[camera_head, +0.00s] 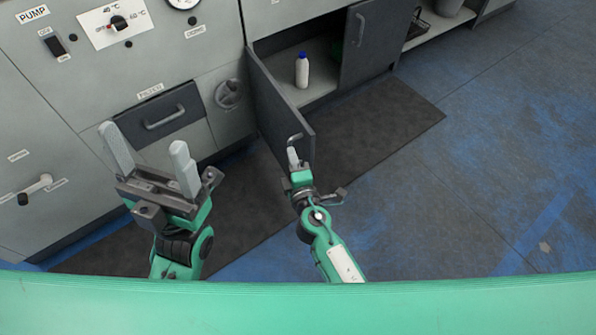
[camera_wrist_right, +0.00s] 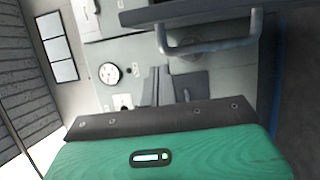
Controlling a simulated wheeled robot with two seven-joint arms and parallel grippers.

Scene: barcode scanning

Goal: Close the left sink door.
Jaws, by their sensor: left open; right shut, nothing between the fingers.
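The left sink door (camera_head: 272,98) is a dark grey panel that stands swung open, jutting out from the cabinet front. Its bar handle (camera_head: 295,138) is near the free edge. My right gripper (camera_head: 292,155) is shut and empty, close to that handle; I cannot tell whether it touches. In the right wrist view, the handle (camera_wrist_right: 208,46) and a dark panel edge show at the top, beyond the fingers (camera_wrist_right: 172,85). My left gripper (camera_head: 148,150) is open and empty, in front of the grey machine and away from the door.
The open cabinet holds a white bottle (camera_head: 302,72) with a blue cap. The right sink door (camera_head: 375,42) is beside the opening. A grey machine (camera_head: 70,90) with knobs and a drawer (camera_head: 160,118) stands at left. A dark mat (camera_head: 385,122) lies on open blue-grey floor.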

